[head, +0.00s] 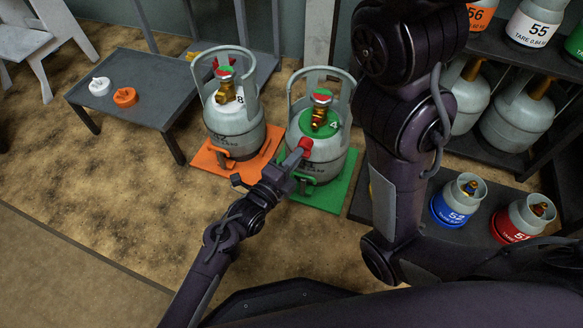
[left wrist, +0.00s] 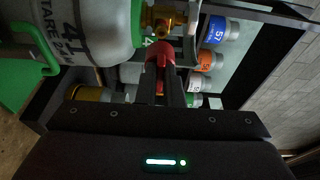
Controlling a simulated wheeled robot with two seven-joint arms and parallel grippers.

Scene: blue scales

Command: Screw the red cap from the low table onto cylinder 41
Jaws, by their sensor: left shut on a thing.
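My left gripper (head: 297,160) is shut on the red cap (head: 305,145), in front of cylinder 41 (head: 327,156). In the left wrist view the red cap (left wrist: 160,52) is between the dark fingers (left wrist: 172,85), close to the brass valve (left wrist: 160,18) of cylinder 41 (left wrist: 85,28). I cannot tell whether cap and valve touch. Cylinder 41 is grey with a green collar, stands upright on a green scale (head: 340,190), and has a red-topped brass valve. The low table (head: 135,72) is at the left. My right gripper is out of view.
A white cap (head: 99,86) and an orange cap (head: 125,97) lie on the low table. Another grey cylinder (head: 232,125) stands on an orange scale (head: 207,160) close left of cylinder 41. Shelves with more cylinders (head: 457,200) are at the right. The left foreground floor is clear.

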